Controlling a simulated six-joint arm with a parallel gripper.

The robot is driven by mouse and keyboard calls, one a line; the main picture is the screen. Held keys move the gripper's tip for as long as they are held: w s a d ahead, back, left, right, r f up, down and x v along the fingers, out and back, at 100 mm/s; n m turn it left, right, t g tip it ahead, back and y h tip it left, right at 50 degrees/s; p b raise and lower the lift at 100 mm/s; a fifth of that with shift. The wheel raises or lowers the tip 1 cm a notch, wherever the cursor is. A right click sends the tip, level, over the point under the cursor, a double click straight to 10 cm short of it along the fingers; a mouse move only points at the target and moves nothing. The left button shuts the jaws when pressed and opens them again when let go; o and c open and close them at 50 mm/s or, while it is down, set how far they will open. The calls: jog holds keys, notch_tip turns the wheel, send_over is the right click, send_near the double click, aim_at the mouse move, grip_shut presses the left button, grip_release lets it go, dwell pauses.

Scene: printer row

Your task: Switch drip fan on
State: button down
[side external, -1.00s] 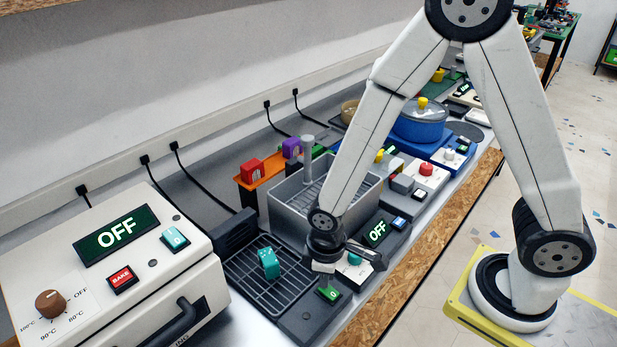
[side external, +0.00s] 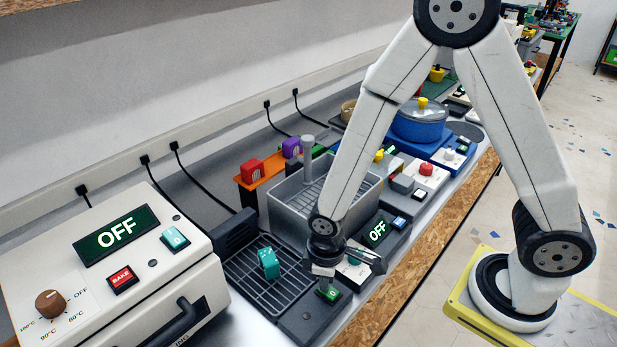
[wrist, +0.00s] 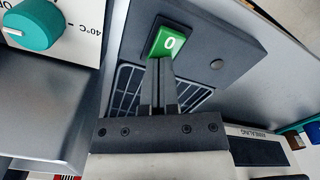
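The drip fan is a dark grey unit with a wire rack (side external: 262,295) on the counter, between the oven-like box and the grey sink. Its green rocker switch (side external: 328,295) sits at the front corner, partly covered by my gripper. In the wrist view the green switch (wrist: 170,43) shows a white "0" at its outer end. My gripper (wrist: 162,62) has its two fingers together with nothing between them. The fingertips are at the switch's near edge; I cannot tell whether they touch it. In the side view my gripper (side external: 326,273) hangs just above the switch.
A teal block (side external: 268,262) stands on the rack. The cream box (side external: 110,265) with an "OFF" display is at left; the grey sink (side external: 285,205) is behind. A teal knob (wrist: 30,25) on a white panel is beside the switch. A display (side external: 376,232) reads OFF.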

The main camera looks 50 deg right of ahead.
jog(key=shift+r, duration=3.5)
jog(key=shift+d+r+m, duration=0.2)
jog(key=shift+d+m, duration=0.1)
jog(key=shift+d, duration=0.2)
jog(key=d+r+m+t, duration=0.2)
jog(key=d+r+m, duration=0.2)
jog(key=d, duration=0.6)
jog(key=shift+s+r+m+t, duration=0.2)
jog(key=shift+s+m+t, duration=0.1)
jog(key=shift+m, duration=0.4)
